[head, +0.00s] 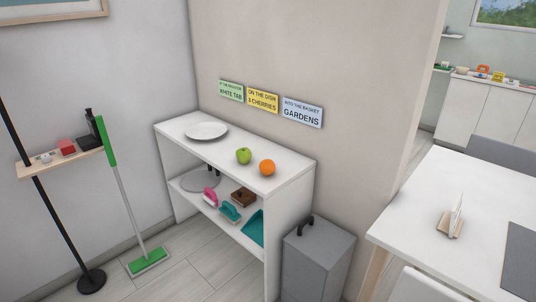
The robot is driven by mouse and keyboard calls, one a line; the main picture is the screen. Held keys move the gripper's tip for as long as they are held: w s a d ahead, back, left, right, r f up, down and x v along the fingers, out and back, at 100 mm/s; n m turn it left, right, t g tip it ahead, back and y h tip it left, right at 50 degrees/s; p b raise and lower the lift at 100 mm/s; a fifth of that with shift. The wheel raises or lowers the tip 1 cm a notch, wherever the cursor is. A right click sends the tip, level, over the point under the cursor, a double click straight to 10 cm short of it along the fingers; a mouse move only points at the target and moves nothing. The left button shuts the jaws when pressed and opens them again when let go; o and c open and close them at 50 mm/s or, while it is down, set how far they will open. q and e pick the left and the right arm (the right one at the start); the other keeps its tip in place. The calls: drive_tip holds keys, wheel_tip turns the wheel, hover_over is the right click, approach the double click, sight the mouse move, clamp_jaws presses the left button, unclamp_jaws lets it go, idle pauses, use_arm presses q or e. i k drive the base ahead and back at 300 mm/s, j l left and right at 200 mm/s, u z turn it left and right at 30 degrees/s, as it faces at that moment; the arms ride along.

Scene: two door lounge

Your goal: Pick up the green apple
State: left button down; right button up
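The green apple (243,156) sits on the top of the white shelf unit (285,178), near its middle. An orange (267,167) is close to its right, and a white plate (206,131) lies flat to its left. The apple is fully visible, with nothing in front of it. Neither of my grippers shows in the head view.
A grey bin (317,262) stands right of the unit. A white table (440,190) is at right, a green mop (148,262) at left. Floor before the unit is clear.

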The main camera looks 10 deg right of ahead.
sight(243, 155)
drive_tip(key=i+j+z, duration=0.25)
drive_tip(key=z, duration=0.2)
drive_tip(key=i+j+z, duration=0.25)
drive_tip(key=j+z, duration=0.15)
